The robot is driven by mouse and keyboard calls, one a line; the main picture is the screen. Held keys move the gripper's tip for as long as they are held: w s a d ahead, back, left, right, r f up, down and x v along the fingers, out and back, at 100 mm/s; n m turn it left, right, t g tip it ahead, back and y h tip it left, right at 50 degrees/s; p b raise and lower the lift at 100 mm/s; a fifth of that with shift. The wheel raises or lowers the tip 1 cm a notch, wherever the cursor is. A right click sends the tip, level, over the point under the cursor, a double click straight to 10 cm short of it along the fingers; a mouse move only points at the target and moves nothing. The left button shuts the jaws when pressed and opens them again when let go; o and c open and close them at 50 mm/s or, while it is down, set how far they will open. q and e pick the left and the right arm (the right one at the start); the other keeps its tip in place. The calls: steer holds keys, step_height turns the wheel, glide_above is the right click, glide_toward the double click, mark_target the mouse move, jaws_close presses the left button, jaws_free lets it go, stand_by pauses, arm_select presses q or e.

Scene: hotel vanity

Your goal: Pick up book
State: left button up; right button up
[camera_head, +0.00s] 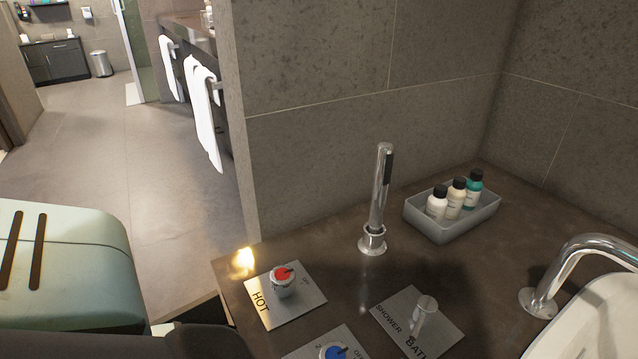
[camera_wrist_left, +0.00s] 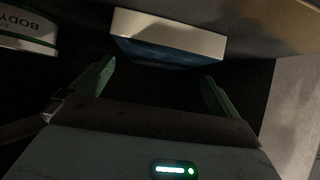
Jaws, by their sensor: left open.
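In the left wrist view, a block with a white edge and a dark blue face, which looks like the book (camera_wrist_left: 170,36), lies ahead of my left gripper (camera_wrist_left: 158,76). The two green fingers are open, with a dark gap and nothing seen between them. The book is just beyond the fingertips, near the top of the picture. It is dim there, and I cannot tell whether a finger touches it. In the head view I see neither the book nor a gripper. My right gripper is out of view.
A white-labelled item marked "BODY" (camera_wrist_left: 27,28) is left of the book. The head view shows a dark counter (camera_head: 330,260) with a shower handset (camera_head: 380,195), a grey tray (camera_head: 440,230) of small bottles, tap plates, a curved tap (camera_head: 570,265) and a white basin (camera_head: 590,325). Open floor (camera_head: 125,165) lies left.

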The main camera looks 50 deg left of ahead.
arm_select(q)
steer(key=b+x, duration=0.2)
steer(key=x, duration=0.2)
steer(key=shift+w+f+b, duration=0.15)
steer(key=shift+f+b, duration=0.05)
steer(key=shift+b, duration=0.15)
steer(key=shift+w+d+f, duration=0.1)
steer(key=shift+w, duration=0.2)
steer(key=c, duration=0.7)
steer(key=shift+c, duration=0.3)
